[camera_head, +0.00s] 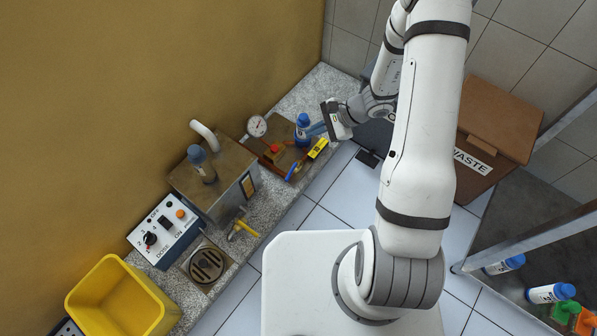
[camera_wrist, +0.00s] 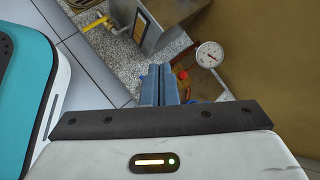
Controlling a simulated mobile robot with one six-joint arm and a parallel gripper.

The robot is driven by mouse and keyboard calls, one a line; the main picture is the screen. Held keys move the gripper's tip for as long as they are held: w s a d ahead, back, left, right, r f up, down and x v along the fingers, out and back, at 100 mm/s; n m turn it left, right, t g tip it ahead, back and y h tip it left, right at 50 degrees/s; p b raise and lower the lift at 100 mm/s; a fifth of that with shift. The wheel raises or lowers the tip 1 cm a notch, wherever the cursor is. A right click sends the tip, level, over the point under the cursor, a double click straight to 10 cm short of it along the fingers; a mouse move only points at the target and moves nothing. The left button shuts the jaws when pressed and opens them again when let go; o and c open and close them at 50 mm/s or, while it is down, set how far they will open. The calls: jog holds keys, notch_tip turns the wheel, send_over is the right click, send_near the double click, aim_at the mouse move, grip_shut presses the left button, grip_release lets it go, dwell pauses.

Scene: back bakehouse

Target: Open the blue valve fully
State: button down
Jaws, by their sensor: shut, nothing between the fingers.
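The blue valve handle (camera_head: 291,171) shows as a small blue curved piece at the front edge of a brown board (camera_head: 262,152) on the counter. Whether it stands open or closed is too small to tell. My gripper (camera_head: 316,130) is shut and empty, above the counter's right part, right of and behind the blue handle and apart from it. Its blue fingers (camera_wrist: 159,84) are together in the wrist view, and they and the gripper body hide much of the board there.
On the board are a red knob (camera_head: 275,149) and a gauge (camera_head: 257,126). A blue-capped bottle (camera_head: 303,127) stands close to my gripper, near a yellow tag (camera_head: 318,148). A metal tank (camera_head: 213,180) with a yellow-handled tap (camera_head: 243,229) stands left. Tiled floor (camera_head: 318,205) is clear in front.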

notch_tip(320, 180, down, 12)
jog(key=d+m+t+p, duration=0.1)
jog(key=d+m+t, duration=0.1)
jog(key=m, duration=0.3)
jog(key=m+t+h+b, duration=0.1)
jog(key=m+h+b, duration=0.15)
jog(key=m, duration=0.25)
send_near(289, 177)
notch_tip(289, 177, down, 6)
jog(key=shift+w+a+y+b, duration=0.25)
jog(key=shift+w+a+b, duration=0.35)
jog(key=shift+w+a, duration=0.55)
jog(key=shift+a, duration=0.1)
jog(key=shift+a, duration=0.9)
jog(key=shift+d, duration=0.2)
